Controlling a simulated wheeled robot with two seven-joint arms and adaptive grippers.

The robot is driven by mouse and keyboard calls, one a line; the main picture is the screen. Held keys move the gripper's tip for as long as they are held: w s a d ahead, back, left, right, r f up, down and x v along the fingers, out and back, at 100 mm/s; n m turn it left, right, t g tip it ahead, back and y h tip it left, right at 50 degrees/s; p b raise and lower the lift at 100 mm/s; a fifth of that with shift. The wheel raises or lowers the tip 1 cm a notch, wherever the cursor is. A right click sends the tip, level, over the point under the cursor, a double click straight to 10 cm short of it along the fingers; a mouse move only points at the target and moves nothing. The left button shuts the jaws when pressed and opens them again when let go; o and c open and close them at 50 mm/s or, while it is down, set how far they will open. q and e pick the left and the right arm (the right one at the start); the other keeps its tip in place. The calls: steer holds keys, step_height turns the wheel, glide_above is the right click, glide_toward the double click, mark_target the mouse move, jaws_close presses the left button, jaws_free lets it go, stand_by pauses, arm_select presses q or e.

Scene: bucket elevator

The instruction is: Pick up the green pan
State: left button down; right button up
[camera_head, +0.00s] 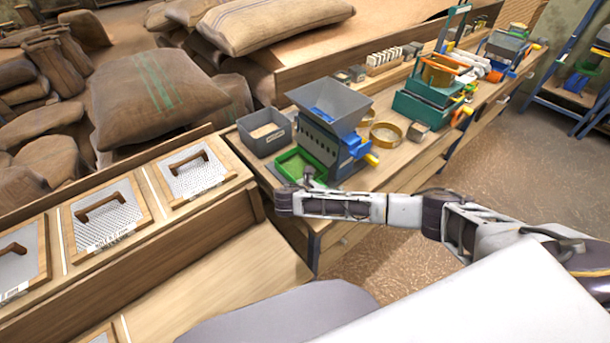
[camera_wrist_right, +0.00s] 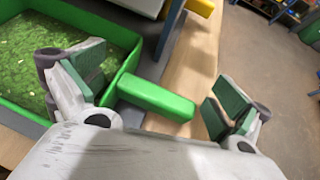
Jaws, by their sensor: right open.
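The green pan (camera_head: 322,171) sits under the grey-blue hopper machine (camera_head: 328,125) on the wooden bench. In the right wrist view the pan (camera_wrist_right: 122,72) holds small green grains or flakes, and its green block handle (camera_wrist_right: 155,97) points toward the right finger. My right gripper (camera_wrist_right: 158,84) is open, with one green-padded finger on each side of the handle. The left finger is near the pan's wall; I cannot tell whether it touches. In the head view my right gripper (camera_head: 309,179) is small at the pan's near side. My left gripper is not in view.
A grey bin (camera_head: 264,133) stands left of the machine. A round sieve (camera_head: 386,133) and a green-and-orange device (camera_head: 432,98) stand to the right. Lidded wooden bins (camera_head: 107,212) line the near left. Sacks (camera_head: 155,97) are piled behind. Open floor lies to the right.

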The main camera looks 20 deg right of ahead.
steer(key=c, duration=1.2)
steer(key=shift+c, duration=0.6)
steer(key=shift+r, duration=0.2)
